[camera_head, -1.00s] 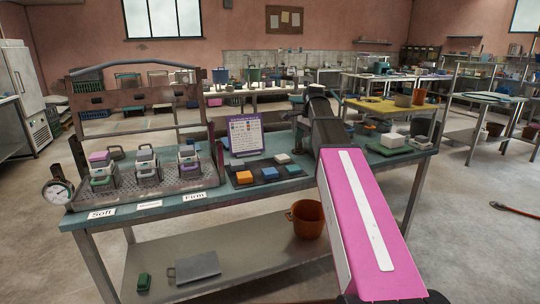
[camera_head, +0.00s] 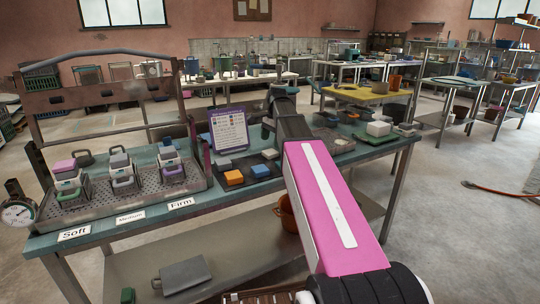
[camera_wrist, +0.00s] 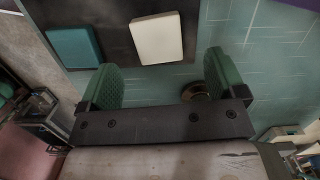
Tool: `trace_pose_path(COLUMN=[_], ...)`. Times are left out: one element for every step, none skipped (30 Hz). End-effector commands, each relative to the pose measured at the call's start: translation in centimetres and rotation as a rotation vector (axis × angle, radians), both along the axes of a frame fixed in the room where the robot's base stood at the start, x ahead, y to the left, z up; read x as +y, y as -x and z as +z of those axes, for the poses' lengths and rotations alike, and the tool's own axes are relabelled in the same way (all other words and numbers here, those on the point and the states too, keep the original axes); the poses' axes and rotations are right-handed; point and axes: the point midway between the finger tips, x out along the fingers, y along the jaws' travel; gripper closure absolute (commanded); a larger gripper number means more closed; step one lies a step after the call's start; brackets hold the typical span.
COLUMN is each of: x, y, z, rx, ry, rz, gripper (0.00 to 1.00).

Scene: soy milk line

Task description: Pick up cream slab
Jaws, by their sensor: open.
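The cream slab (camera_wrist: 157,38) lies flat on a dark mat (camera_wrist: 112,22) in the wrist view, ahead of my open fingers and roughly in line with the gap between them. In the head view the cream slab (camera_head: 270,154) sits at the right end of the mat, near my arm. My gripper (camera_wrist: 163,76) is open and empty, with green pads, and is apart from the slab. In the head view the gripper's end is dark and partly hidden behind my pink arm link.
A blue slab (camera_wrist: 74,47) lies left of the cream one. An orange block (camera_head: 234,178) and a grey block (camera_head: 223,163) share the mat. A purple-framed sign (camera_head: 229,130) stands behind it. A perforated tray (camera_head: 128,187) with small presses is at left.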

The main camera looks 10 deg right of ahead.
Motion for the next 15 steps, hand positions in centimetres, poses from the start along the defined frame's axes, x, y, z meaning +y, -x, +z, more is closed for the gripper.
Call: trace_pose_path(x=[0.0, 0.0, 0.0, 0.1, 0.1, 0.1, 0.1, 0.1, 0.2, 0.2, 0.3, 0.3, 0.4, 0.4, 0.5], y=[0.0, 0.1, 0.1, 0.1, 0.2, 0.2, 0.3, 0.3, 0.4, 0.5, 0.5, 0.5, 0.5, 0.5, 0.5], z=[-0.2, -0.3, -0.6, -0.8, -1.1, -1.5, -1.9, -2.3, -2.9, -3.3, -3.7, -4.2, -4.5, -4.8, -5.0], rx=[0.0, 0.0, 0.001, 0.001, 0.001, 0.001, 0.001, 0.001, 0.001, 0.002, 0.002, 0.001, 0.001, 0.001, 0.001], ry=[0.0, 0.0, 0.0, 0.0, 0.0, 0.0, 0.0, 0.0, 0.0, 0.0, 0.0, 0.0, 0.0, 0.0, 0.0], rz=[0.0, 0.0, 0.0, 0.0, 0.0, 0.0, 0.0, 0.0, 0.0, 0.0, 0.0, 0.0, 0.0, 0.0, 0.0], gripper=[0.11, 0.11, 0.11, 0.11, 0.11, 0.11, 0.11, 0.11, 0.11, 0.11, 0.11, 0.11, 0.11, 0.11, 0.11])
